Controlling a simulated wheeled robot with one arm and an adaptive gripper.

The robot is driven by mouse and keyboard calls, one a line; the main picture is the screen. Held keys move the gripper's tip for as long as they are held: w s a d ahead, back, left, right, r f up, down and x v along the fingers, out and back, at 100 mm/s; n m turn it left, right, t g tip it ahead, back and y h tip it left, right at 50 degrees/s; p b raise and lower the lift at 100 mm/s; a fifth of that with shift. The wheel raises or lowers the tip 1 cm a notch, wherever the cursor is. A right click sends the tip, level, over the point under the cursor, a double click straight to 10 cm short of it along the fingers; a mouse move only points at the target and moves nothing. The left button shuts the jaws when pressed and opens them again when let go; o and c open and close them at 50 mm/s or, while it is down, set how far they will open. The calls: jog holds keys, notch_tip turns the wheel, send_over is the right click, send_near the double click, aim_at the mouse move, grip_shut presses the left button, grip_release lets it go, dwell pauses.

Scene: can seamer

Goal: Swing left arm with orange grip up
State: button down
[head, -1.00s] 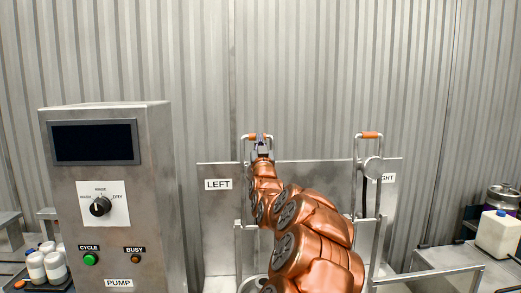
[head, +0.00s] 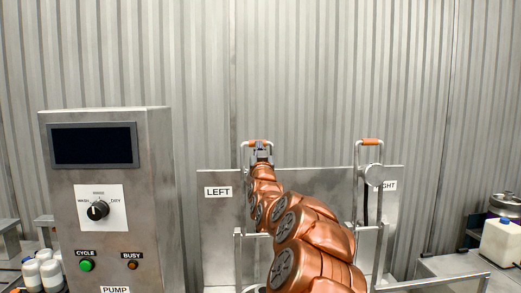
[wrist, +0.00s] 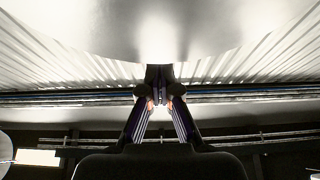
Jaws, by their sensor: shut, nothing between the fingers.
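The left arm is a grey metal loop with an orange grip (head: 256,142) across its top. The left grip is not recognisable there. My copper arm hides the lower part of the left arm.
The right arm with its orange grip (head: 370,142) stands upright to the right. A metal plate (head: 310,180) stands behind both. The pump cabinet (head: 150,200) is at left. A white jug (head: 500,242) is on the right bench. The space above the grips is clear.

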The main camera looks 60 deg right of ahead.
jog(key=s+r+b+v, duration=0.1)
jog(key=b+v, duration=0.3)
jog(key=v, duration=0.8)
jog(key=shift+a+r+h, duration=0.3)
jog(key=shift+a+r, duration=0.05)
jog(key=shift+r, duration=0.5)
jog(key=shift+w, duration=0.1)
